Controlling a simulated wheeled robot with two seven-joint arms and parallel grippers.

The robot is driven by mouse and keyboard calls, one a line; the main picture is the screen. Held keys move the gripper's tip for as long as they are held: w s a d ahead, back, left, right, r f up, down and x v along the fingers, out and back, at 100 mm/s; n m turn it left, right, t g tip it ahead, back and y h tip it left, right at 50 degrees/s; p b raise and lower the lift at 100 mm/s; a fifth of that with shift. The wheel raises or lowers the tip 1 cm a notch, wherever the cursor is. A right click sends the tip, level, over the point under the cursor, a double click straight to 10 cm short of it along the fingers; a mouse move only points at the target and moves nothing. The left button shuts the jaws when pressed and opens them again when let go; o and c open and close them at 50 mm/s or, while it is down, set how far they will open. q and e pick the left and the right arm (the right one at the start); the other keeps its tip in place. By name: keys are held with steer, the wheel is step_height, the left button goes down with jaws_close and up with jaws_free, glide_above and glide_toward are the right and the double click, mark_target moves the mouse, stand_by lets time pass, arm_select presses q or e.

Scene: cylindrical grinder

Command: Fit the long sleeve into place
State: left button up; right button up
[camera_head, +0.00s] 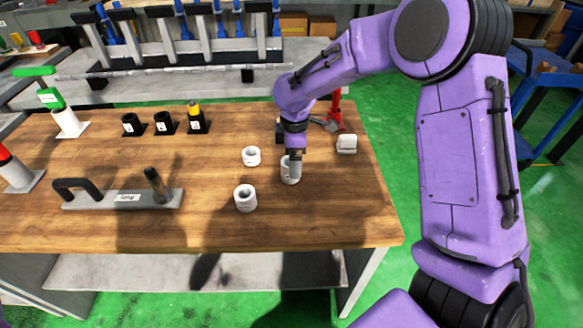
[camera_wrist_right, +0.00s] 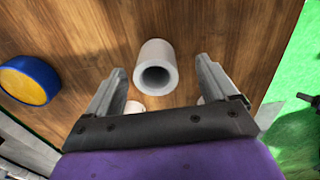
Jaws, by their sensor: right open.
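Three white hollow sleeves stand on the wooden table: a near one (camera_head: 245,201), a far one (camera_head: 251,156) and a right one (camera_head: 287,175). I cannot tell for sure which is longest. My right gripper (camera_head: 296,163) points down at the right sleeve and partly hides it. In the right wrist view, the open jaws (camera_wrist_right: 160,68) have a white sleeve (camera_wrist_right: 156,66) between their tips, with clear gaps on both sides. A grey plate labelled "long" (camera_head: 90,200) lies at the left, with an upright dark post (camera_head: 156,185) and a black handle. My left gripper is out of view.
Black holders (camera_head: 165,123) stand at the back, one with a yellow-topped piece (camera_head: 195,112). A white block (camera_head: 346,144) and a red tool (camera_head: 336,110) are at the right. A green-topped stand (camera_head: 68,122) is at the far left. Table between plate and sleeves is clear.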

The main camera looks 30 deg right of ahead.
steer(key=f, duration=0.1)
steer(key=w+f, duration=0.1)
steer(key=f, duration=0.3)
steer(key=shift+w+a+p, duration=0.25)
steer(key=shift+w+p, duration=0.05)
steer(key=shift+s+r, duration=0.1)
steer(key=shift+s, duration=0.2)
steer(key=shift+c, duration=0.6)
steer(key=shift+w, duration=0.1)
steer(key=c, duration=1)
steer(key=shift+c, duration=1.1)
steer(key=shift+r, duration=0.1)
